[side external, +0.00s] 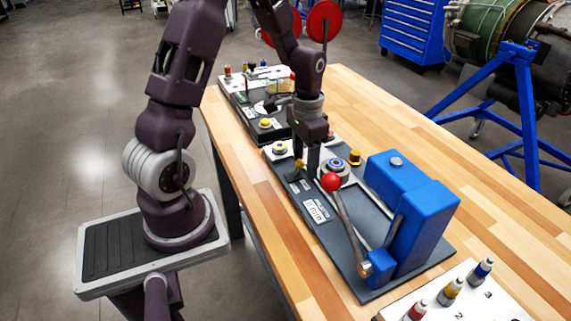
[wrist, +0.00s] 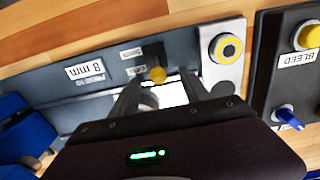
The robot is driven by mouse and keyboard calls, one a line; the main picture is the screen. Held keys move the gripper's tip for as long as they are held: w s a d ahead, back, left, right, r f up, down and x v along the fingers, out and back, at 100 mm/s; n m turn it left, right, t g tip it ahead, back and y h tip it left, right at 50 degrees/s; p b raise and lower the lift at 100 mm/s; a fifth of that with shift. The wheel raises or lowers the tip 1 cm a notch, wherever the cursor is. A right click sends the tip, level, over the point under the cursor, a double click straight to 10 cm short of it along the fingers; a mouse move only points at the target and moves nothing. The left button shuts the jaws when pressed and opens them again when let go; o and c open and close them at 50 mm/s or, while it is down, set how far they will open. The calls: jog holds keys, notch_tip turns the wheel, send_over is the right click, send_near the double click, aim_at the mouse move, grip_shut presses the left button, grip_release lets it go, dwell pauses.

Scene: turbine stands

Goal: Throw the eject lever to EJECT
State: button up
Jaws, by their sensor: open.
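A small lever with a yellow knob (side external: 299,163) stands on the dark base plate (side external: 345,262), beside two small white labels too small to read surely. In the wrist view the yellow knob (wrist: 157,74) shows between and just beyond my fingertips. My gripper (side external: 312,168) points down over the plate, close to this lever. In the wrist view my gripper (wrist: 160,90) is open, one finger on each side, holding nothing. Whether a finger touches the lever cannot be told. A longer lever with a red ball (side external: 331,182) leans up beside the blue press body (side external: 405,215).
A yellow ringed button (wrist: 229,48) sits right of the knob in the wrist view. A round fixture (side external: 334,172) stands close behind the red ball. Another dark panel (side external: 262,118) lies farther back. A white rack (side external: 455,296) with colored pegs is at the front right.

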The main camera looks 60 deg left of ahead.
aim_at(304, 161)
jog(key=shift+r, duration=0.1)
jog(key=shift+r, duration=3.45)
jog(key=s+d+r+t, duration=0.5)
jog(key=s+d+r, duration=0.7)
jog(key=s+d, duration=0.2)
jog(key=shift+s+r+t, duration=0.3)
jog(key=shift+s, duration=0.65)
